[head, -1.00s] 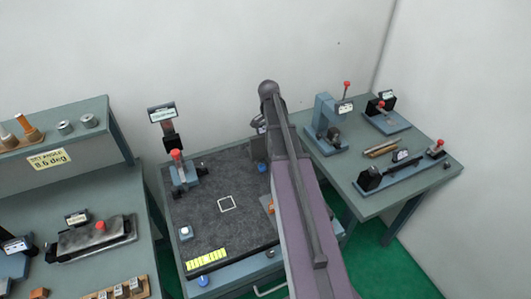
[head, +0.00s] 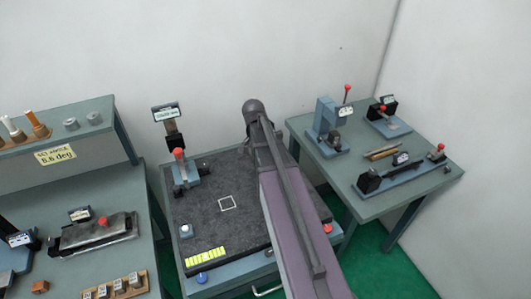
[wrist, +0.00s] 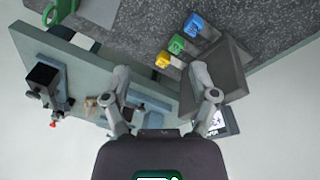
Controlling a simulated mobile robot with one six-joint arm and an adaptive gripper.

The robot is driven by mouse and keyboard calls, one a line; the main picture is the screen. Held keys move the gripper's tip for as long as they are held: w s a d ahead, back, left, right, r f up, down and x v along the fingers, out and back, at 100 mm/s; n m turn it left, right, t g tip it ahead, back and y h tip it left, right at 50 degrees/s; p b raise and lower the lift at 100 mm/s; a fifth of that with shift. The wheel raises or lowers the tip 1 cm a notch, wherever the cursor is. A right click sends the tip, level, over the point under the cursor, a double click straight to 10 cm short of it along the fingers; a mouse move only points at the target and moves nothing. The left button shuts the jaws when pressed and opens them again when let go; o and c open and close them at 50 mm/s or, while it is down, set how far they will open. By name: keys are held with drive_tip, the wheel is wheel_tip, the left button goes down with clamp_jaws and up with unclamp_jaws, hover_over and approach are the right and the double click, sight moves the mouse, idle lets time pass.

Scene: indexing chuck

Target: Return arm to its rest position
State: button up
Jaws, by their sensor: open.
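My arm crosses the head view from the lower right up to a dark rounded joint above the middle bench; my gripper is hidden behind it there. In the wrist view my gripper (wrist: 160,76) is open, its two fingers spread apart with nothing between them. Beyond the fingers lie a grey-green table top (wrist: 90,80) and a dark speckled surface (wrist: 150,30). A dark grey block (wrist: 222,68) shows by the right finger, with blue (wrist: 195,25), green (wrist: 178,44) and yellow (wrist: 162,60) pieces beside it.
The middle bench's dark mat (head: 215,225) carries a white square outline, a red-topped fixture (head: 183,170) and a yellow strip (head: 205,260). The right table (head: 420,205) holds several fixtures. The left bench (head: 120,255) holds a clamp fixture and small blocks. White walls stand behind.

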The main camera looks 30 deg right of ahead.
drive_tip(key=shift+s+a, duration=0.1)
drive_tip(key=shift+a, duration=0.05)
idle(0.5)
drive_tip(key=s+a+n, duration=0.3)
drive_tip(key=a+n, duration=0.1)
drive_tip(key=a, duration=0.2)
drive_tip(key=s+a+f+n+y+b, duration=0.1)
drive_tip(key=s+a+n, duration=0.3)
drive_tip(key=a, duration=0.3)
drive_tip(key=s+a+n+y, duration=0.1)
drive_tip(key=s+a+n, duration=0.2)
drive_tip(key=a, duration=0.4)
drive_tip(key=shift+s+a+f+n+t, duration=0.15)
drive_tip(key=shift+a+f+n+t, duration=0.2)
drive_tip(key=shift+n, duration=0.45)
drive_tip(key=shift+d, duration=0.1)
